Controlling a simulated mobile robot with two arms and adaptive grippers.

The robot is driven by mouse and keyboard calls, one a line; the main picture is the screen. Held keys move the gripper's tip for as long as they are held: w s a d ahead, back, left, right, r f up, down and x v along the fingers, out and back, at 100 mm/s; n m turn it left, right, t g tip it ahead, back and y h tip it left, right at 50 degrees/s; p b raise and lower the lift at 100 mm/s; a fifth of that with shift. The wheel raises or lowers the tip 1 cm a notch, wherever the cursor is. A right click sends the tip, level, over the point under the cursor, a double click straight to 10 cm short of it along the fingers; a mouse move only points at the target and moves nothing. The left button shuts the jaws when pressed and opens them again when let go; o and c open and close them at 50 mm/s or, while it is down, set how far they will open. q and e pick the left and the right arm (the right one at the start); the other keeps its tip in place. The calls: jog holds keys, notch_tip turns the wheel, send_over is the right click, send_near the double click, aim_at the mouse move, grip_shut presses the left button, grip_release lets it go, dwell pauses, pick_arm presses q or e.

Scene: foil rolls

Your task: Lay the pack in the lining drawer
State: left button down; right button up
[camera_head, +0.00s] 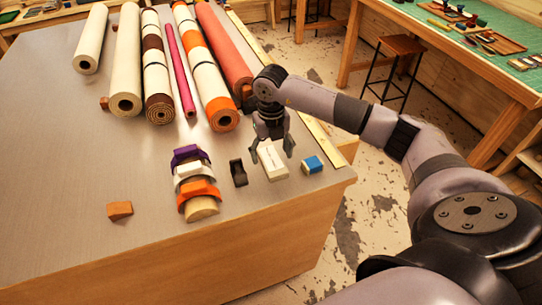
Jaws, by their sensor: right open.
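A small white box with faint print, which looks like the pack (274,167), lies on the grey tabletop near its right front corner. My right gripper (271,157) is directly over it, pointing down, with its fingers apart on either side of the box's far part. I cannot tell whether the fingers touch it. No lining drawer can be made out; the bench's wooden front (200,262) shows no open drawer. My left gripper is not in view.
A blue and white block (313,164) lies close right of the box, and a black object (238,173) close left. Stacked coloured arched pieces (198,190) and a wooden block (120,210) are further left. Several rolls (208,75) lie behind. The left tabletop is mostly clear.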

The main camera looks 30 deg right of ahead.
jog(key=shift+w+f, duration=0.1)
jog(key=shift+f, duration=0.8)
jog(key=c, duration=1.4)
jog(key=shift+r, duration=0.15)
